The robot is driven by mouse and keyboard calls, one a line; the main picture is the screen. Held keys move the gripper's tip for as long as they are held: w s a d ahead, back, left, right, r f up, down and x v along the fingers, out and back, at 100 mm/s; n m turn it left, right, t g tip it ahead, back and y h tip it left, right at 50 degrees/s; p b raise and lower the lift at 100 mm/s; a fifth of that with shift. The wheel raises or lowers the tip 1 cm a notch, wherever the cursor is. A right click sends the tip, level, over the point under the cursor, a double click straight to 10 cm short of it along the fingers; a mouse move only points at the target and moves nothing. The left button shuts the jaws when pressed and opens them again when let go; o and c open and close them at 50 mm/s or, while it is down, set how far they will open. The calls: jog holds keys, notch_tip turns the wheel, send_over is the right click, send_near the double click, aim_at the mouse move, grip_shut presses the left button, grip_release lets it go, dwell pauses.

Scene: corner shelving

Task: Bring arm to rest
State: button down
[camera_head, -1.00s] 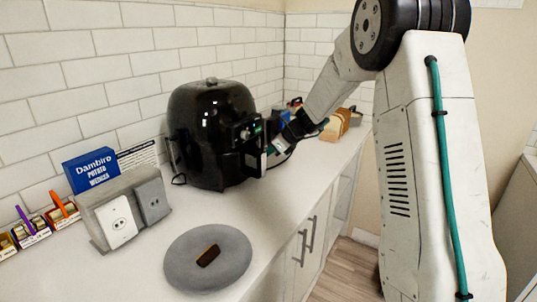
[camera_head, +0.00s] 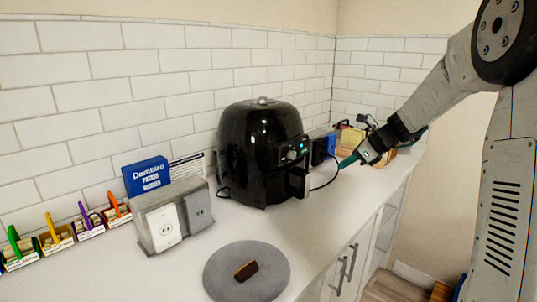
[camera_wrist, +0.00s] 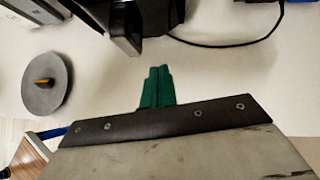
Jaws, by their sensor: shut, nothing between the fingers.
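My gripper (camera_head: 348,162) hangs over the counter to the right of the black air fryer in the head view, apart from it. Its green fingers also show in the wrist view (camera_wrist: 157,87), side by side and together, with nothing between them. My arm reaches in from the right edge of the head view. The black air fryer (camera_head: 250,150) stands on the white counter with its handle facing right. In the wrist view its handle (camera_wrist: 122,32) shows at the top, ahead of the fingers.
A round grey mat (camera_head: 222,277) with a small brown item (camera_head: 246,271) lies at the counter's front. A grey outlet box (camera_head: 153,222), a blue Dambiro box (camera_head: 146,176) and several small coloured bins (camera_head: 57,240) stand left. Bread (camera_head: 408,140) and other items stand at the back right.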

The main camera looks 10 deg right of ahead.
jog(key=s+a+n+g+h, duration=0.1)
jog(key=s+a+n+h, duration=0.1)
jog(key=s+a+n, duration=0.3)
jog(key=s+a+r+n+g+h, duration=0.1)
jog(key=s+a+n, duration=0.4)
jog(key=s+n, duration=0.8)
jog(key=s+a+r+n+g+h, duration=0.1)
jog(key=s+a+n+g+h, duration=0.2)
jog(key=s+n, duration=0.6)
jog(key=s+a, duration=0.2)
jog(key=s, duration=1)
jog(key=shift+s, duration=0.4)
jog(key=shift+a, duration=0.1)
